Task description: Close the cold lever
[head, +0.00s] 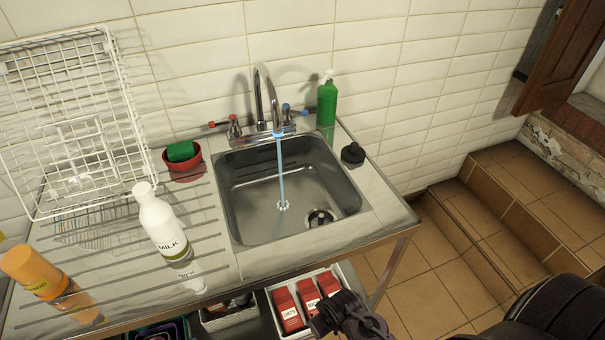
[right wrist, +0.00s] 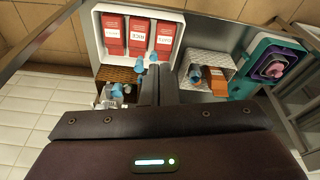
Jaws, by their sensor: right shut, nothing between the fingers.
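The chrome tap (head: 262,98) stands behind the steel sink (head: 234,215), and a blue stream of water (head: 281,170) runs from its spout into the basin. The cold lever (head: 288,115), marked blue, is on the right of the tap and its handle points off to the right. My right gripper (head: 340,314) is low in front of the sink, well away from the cold lever. It also shows in the right wrist view (right wrist: 160,84), shut and empty. My left gripper is out of view.
A green soap bottle (head: 327,104) stands right of the tap, close to the cold lever. A black plug (head: 353,153) lies on the right ledge. A milk bottle (head: 160,222) and white rack (head: 70,125) are left. Red boxes (head: 288,309) sit below the counter.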

